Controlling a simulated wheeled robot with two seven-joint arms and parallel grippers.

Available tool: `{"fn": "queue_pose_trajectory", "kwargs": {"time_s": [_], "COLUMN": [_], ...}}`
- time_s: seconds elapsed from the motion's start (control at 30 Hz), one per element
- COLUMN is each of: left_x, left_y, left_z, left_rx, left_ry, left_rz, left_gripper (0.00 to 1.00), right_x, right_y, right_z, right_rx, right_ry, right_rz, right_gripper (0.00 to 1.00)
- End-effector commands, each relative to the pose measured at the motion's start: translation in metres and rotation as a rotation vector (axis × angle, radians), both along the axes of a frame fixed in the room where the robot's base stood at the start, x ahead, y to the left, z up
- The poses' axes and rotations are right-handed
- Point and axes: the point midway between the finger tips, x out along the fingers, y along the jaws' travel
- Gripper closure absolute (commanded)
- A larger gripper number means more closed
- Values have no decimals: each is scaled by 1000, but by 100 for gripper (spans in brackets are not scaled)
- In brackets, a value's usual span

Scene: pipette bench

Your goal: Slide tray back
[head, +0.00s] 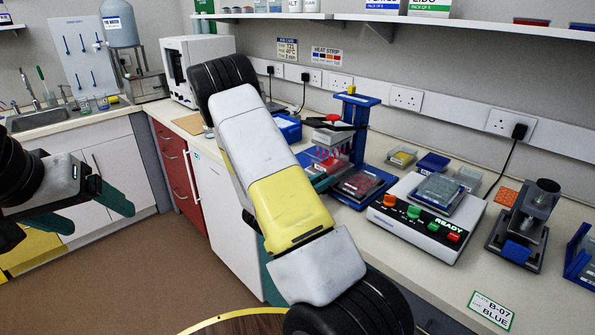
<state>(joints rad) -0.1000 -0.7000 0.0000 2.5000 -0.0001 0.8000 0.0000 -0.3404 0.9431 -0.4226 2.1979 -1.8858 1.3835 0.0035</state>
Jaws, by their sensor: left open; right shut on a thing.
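A blue tray (350,204) holding a clear-lidded plate with red contents sits on the bench at the foot of a blue upright stand (360,118). My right gripper (320,183) is at the tray's left side, its green finger partly showing. It is shut, apparently on the tray, but my forearm hides most of the contact. A clear box with red contents (325,158) stands just behind. My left gripper (112,205) is open and empty at the far left, above the floor and away from the bench.
A white device (400,226) with a lit READY display and a plate on top stands right of the tray. Further right are a grey-and-blue press (525,220) and a blue rack (583,258). Small boxes (402,157) sit behind. The front right bench is clear apart from a label (491,309).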

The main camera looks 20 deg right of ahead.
Motion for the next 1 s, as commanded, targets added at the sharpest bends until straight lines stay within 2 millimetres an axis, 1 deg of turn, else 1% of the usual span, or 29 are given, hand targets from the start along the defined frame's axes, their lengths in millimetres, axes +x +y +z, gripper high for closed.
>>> {"fn": "queue_pose_trajectory", "kwargs": {"time_s": [0.03, 0.17, 0.2, 0.27, 0.3, 0.67, 0.77, 1.0], "left_x": [0, 0, 0, 0, 0, 0, 0, 0], "left_y": [0, 0, 0, 0, 0, 0, 0, 0], "left_z": [0, 0, 0, 0, 0, 0, 0, 0], "left_rx": [0, 0, 0, 0, 0, 0, 0, 0], "left_ry": [0, 0, 0, 0, 0, 0, 0, 0], "left_rz": [0, 0, 0, 0, 0, 0, 0, 0], "left_gripper": [20, 20, 20, 20, 20, 20, 20, 20], "right_x": [-4, -5, -5, -5, -5, -4, -7, -24], "right_y": [-2, -2, -2, -2, -2, 2, 12, 50], "right_z": [-1, -1, -2, -2, -1, -1, -1, -1], "right_rx": [1, 0, 0, 0, 0, 0, 0, -1], "right_ry": [4, 5, 5, 5, 5, 3, 4, 5], "right_rz": [-9, -12, -12, -13, -13, -7, -4, -5], "right_gripper": [100, 100, 78, 66, 58, 58, 58, 58]}}
